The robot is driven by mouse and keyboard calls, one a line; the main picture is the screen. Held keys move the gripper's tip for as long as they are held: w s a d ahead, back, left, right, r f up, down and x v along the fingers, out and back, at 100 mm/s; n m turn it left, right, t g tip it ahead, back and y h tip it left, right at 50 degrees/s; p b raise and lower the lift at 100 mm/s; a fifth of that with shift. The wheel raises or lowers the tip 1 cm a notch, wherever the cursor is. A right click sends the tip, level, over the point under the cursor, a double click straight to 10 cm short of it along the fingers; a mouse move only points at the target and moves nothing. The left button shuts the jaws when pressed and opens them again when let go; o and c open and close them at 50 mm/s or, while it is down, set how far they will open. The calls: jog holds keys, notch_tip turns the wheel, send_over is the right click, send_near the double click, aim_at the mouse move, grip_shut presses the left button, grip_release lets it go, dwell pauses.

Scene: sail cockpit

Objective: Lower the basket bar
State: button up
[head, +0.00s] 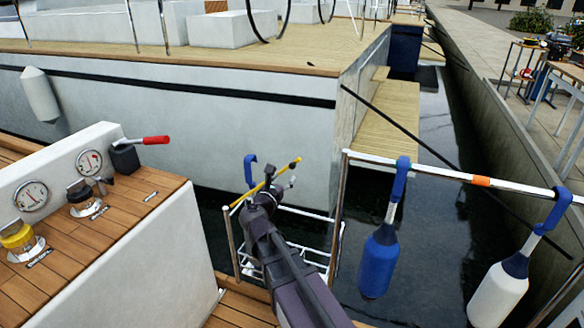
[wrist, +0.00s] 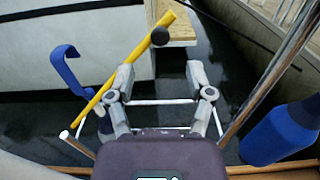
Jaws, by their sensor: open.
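The yellow basket bar (head: 243,199) slants up to the right above the white wire basket (head: 310,252) in the head view. In the wrist view the yellow bar (wrist: 143,48) runs from lower left to upper right, raised and tilted, with a black knob (wrist: 160,36) near its upper end. My gripper (head: 282,178) is at the bar's upper part. In the wrist view my gripper (wrist: 160,76) is open, with nothing between its fingers. The knob lies beyond the gap, and the bar passes by the left finger; I cannot tell whether they touch. My arm hides part of the basket.
A blue hook (head: 250,168) stands left of the bar. A blue fender (head: 379,262) and a white fender (head: 499,291) hang from the rail (head: 450,175) at right. A console with a red-handled lever (head: 156,140) stands left. Dark water lies beyond, with a white hull behind.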

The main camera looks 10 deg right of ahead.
aim_at(292, 167)
jog(key=x, duration=0.7)
jog(key=shift+w+d, duration=0.15)
jog(key=shift+w, duration=0.1)
grip_shut()
